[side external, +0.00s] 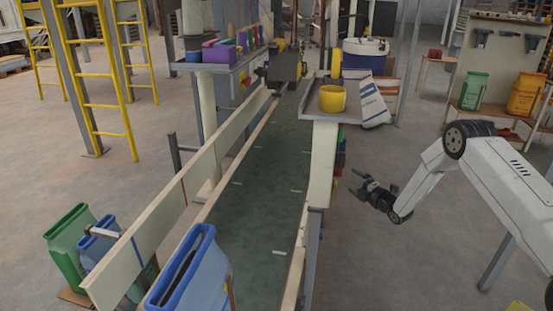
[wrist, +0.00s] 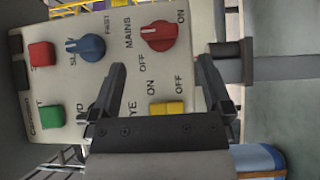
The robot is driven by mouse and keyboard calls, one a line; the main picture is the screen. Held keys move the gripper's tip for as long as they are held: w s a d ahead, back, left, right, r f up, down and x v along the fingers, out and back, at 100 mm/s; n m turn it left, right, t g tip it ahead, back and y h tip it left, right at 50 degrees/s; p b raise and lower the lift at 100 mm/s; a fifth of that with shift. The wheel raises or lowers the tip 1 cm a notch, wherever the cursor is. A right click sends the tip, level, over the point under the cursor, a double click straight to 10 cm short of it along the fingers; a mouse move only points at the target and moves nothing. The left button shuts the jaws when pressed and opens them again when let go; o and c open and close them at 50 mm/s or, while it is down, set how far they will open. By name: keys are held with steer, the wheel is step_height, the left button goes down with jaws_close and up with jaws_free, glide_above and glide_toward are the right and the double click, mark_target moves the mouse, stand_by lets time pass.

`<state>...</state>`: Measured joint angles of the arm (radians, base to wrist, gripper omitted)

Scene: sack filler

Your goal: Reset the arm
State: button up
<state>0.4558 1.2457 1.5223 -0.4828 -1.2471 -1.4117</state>
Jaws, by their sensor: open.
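My gripper (side external: 357,183) is open and empty in the side external view, held in the air to the right of the conveyor's post. In the wrist view my gripper (wrist: 162,64) has its two dark fingers spread in front of a pale control panel (wrist: 120,30). The panel carries a red button (wrist: 42,54), a green button (wrist: 50,117), a blue slow/fast knob (wrist: 86,47), a red mains knob (wrist: 158,36) and a yellow eye switch (wrist: 166,108). The fingers partly cover the lettering; contact with the panel cannot be told.
The green conveyor belt (side external: 255,185) runs between pale rails. A blue sack (side external: 190,270) stands at its near end. A yellow tub (side external: 332,98) sits on a grey shelf above the panel side. Yellow ladders (side external: 120,95) stand at the left. Open floor lies below my gripper.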

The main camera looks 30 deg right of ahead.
steer(key=shift+s, duration=0.5)
steer(key=shift+r, duration=0.1)
steer(key=s+a+r+m+g+h, duration=0.1)
steer(key=s+a+r+m+g, duration=0.65)
steer(key=a+m, duration=0.3)
steer(key=s+a+r+m+g, duration=0.1)
steer(key=s+a+m+g, duration=0.1)
steer(key=s, duration=0.5)
steer(key=s+a+r+m+g, duration=0.1)
steer(key=s+a+m+g, duration=0.2)
steer(key=s, duration=0.5)
steer(key=s+a+r+m+g+y, duration=0.1)
steer(key=s+a+m+g, duration=0.1)
steer(key=s, duration=0.5)
steer(key=a+g, duration=0.1)
steer(key=a, duration=0.1)
steer(key=shift+s+a+m, duration=0.25)
steer(key=shift+a+m, duration=0.1)
steer(key=shift+a, duration=0.05)
